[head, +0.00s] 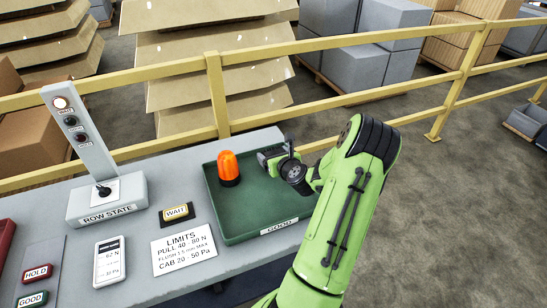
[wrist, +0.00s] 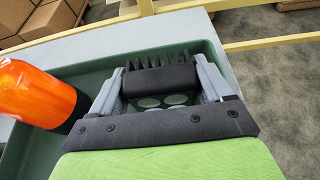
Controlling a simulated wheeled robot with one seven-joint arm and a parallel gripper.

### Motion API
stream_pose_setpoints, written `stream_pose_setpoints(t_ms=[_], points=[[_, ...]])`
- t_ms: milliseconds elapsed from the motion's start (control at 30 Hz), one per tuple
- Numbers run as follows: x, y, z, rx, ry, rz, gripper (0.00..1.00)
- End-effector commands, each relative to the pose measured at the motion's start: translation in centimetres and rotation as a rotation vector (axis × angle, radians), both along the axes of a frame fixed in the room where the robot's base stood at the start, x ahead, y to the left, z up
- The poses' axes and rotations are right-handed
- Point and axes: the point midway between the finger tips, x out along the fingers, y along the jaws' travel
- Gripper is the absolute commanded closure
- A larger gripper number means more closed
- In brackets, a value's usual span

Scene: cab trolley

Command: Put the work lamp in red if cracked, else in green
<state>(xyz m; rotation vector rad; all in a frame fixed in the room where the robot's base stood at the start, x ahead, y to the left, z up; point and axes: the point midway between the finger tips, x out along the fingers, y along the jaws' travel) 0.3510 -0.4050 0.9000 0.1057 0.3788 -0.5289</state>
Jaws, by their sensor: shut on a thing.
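My gripper (head: 276,158) is over the back right part of the green tray (head: 234,236), which is labelled GOOD. In the wrist view my gripper (wrist: 160,82) is shut on the work lamp (wrist: 158,76), a dark block with black fins and several round lenses. Its grey fingers stand on either side of it. I cannot tell whether the lamp touches the tray floor, and no crack can be made out at this size. A red tray (head: 6,238) shows only partly at the left edge.
An orange beacon (head: 228,167) stands in the green tray, left of my gripper; it also shows in the wrist view (wrist: 35,93). The grey table holds a ROW STATE post (head: 82,135), a WAIT block (head: 177,212) and a LIMITS card (head: 184,248). A yellow railing (head: 218,95) runs behind.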

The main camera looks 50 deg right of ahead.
Motion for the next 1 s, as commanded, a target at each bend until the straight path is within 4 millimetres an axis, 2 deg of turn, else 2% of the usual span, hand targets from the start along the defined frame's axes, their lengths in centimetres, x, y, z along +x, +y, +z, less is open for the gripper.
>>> stream_pose_setpoints(t_ms=[100, 133, 267, 567, 900, 1000], points=[[0.1, 0.0, -0.1, -0.001, -0.002, 0.001, 0.66], [0.0, 0.0, -0.2, 0.0, 0.0, 0.001, 0.2], [0.0, 0.0, -0.1, 0.0, 0.0, 0.001, 0.0], [-0.5, 0.2, 0.4, 0.001, 0.0, 0.0, 0.0], [-7.3, 4.2, 3.5, 0.003, 0.0, -0.004, 0.0], [-8.7, 5.1, 4.2, 0.002, 0.002, -0.003, 0.0]])
